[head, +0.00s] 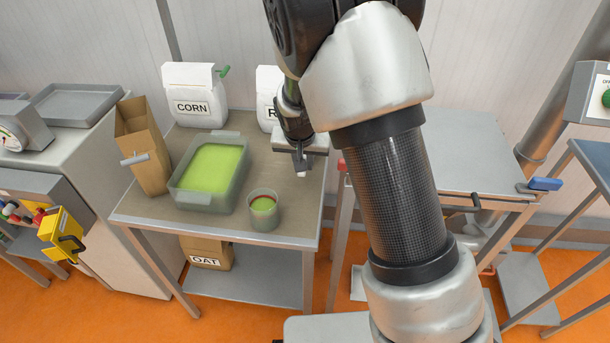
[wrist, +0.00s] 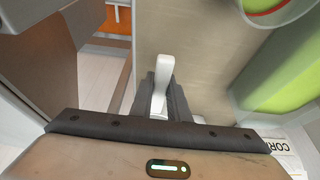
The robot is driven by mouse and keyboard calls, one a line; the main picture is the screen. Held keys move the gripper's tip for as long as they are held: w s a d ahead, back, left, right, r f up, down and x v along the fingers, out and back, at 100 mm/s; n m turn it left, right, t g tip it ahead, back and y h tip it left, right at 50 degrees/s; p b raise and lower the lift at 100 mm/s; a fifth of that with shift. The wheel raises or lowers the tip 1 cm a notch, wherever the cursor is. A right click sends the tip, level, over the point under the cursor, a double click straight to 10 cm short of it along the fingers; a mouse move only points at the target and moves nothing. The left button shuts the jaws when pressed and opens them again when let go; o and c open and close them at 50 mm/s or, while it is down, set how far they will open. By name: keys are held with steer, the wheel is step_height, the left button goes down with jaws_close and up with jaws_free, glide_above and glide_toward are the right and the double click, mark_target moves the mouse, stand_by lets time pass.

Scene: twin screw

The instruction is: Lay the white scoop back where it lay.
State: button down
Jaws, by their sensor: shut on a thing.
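My gripper (head: 301,165) hangs over the right part of the grey table (head: 284,213), right of the green-filled tub and behind the small cup. It is shut on the white scoop (wrist: 163,75), whose pale handle shows between the fingers in the wrist view. Only a small white tip of the scoop shows below the fingers in the head view (head: 302,174). The fingers (wrist: 160,98) hide its lower part. I cannot tell whether the scoop touches the table top.
The tub (head: 205,199) of green stuff and a small cup (head: 263,222) stand left of my gripper. A brown paper bag (head: 142,150), with a pale handle beside it, stands farther left. A CORN sack (head: 193,88) stands at the back. Bare table lies around my gripper.

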steer(key=shift+f, duration=2.45)
steer(key=shift+f+b, duration=0.15)
steer(key=shift+b, duration=0.2)
steer(key=c, duration=1.7)
jaws_free()
steer(key=shift+s+r, duration=0.1)
steer(key=shift+r, duration=0.35)
steer(key=p+v, duration=0.1)
steer(key=v, duration=0.9)
steer(key=shift+s+a+r+p, duration=0.1)
steer(key=shift+r+p, duration=0.2)
steer(key=shift+p, duration=0.05)
steer(key=shift+s+r, duration=0.2)
steer(key=shift+r, duration=0.15)
